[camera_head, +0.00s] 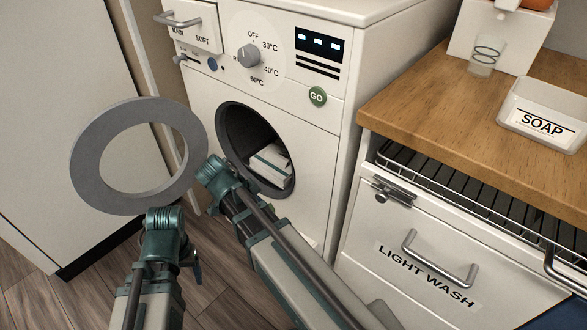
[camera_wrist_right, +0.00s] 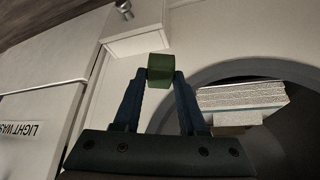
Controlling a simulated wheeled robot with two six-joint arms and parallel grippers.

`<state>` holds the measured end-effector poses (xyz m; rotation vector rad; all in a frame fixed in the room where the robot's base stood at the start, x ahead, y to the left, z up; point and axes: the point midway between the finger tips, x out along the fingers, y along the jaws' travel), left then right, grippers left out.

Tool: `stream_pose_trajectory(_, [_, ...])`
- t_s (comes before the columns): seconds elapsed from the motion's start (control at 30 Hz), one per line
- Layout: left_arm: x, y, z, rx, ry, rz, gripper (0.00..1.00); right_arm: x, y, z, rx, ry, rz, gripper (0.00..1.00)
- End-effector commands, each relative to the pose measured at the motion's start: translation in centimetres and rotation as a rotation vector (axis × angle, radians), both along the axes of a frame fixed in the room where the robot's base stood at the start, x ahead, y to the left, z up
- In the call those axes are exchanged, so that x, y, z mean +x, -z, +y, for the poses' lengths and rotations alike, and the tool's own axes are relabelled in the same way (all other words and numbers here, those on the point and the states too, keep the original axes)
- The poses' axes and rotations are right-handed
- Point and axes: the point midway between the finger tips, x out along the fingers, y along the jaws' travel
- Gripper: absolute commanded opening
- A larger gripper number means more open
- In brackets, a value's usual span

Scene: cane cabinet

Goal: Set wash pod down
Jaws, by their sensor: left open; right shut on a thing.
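The wash pod is a small green block (camera_wrist_right: 160,67) in the right wrist view. My right gripper (camera_wrist_right: 161,76) is shut on it, with one finger on each side. The pod appears close to a small white box with a knob (camera_wrist_right: 133,32), low on the washer front; I cannot tell whether they touch.
The washer's round door (camera_head: 88,165) hangs open at left. Folded cloth (camera_head: 272,168) lies in the drum. A light wash drawer (camera_head: 440,262) and wire rack (camera_head: 450,180) are at right. A soap tray (camera_head: 515,92) and glass (camera_head: 486,58) stand on the counter.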

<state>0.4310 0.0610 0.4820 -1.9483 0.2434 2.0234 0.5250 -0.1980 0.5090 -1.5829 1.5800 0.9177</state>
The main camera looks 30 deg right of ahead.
Motion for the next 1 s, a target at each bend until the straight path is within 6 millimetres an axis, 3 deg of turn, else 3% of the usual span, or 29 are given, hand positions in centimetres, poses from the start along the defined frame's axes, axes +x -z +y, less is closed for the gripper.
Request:
stream_pose_trajectory(0.3, [0.0, 0.0, 0.0, 0.000, 0.000, 0.000, 0.71, 3.2, 0.0, -7.4, 0.000, 0.007, 0.000, 0.00])
stream_pose_trajectory(0.5, [0.0, 0.0, 0.0, 0.000, 0.000, 0.000, 0.71, 4.4, 0.0, -10.6, 0.000, 0.004, 0.000, 0.00])
stream_pose_trajectory(0.87, [0.0, 0.0, 0.0, 0.000, 0.000, 0.000, 0.71, 4.9, 0.0, -11.8, 0.000, 0.002, 0.000, 0.00])
stream_pose_trajectory(1.0, [0.0, 0.0, 0.0, 0.000, 0.000, 0.000, 0.71, 5.5, 0.0, -13.2, -0.001, 0.003, -0.001, 0.00])
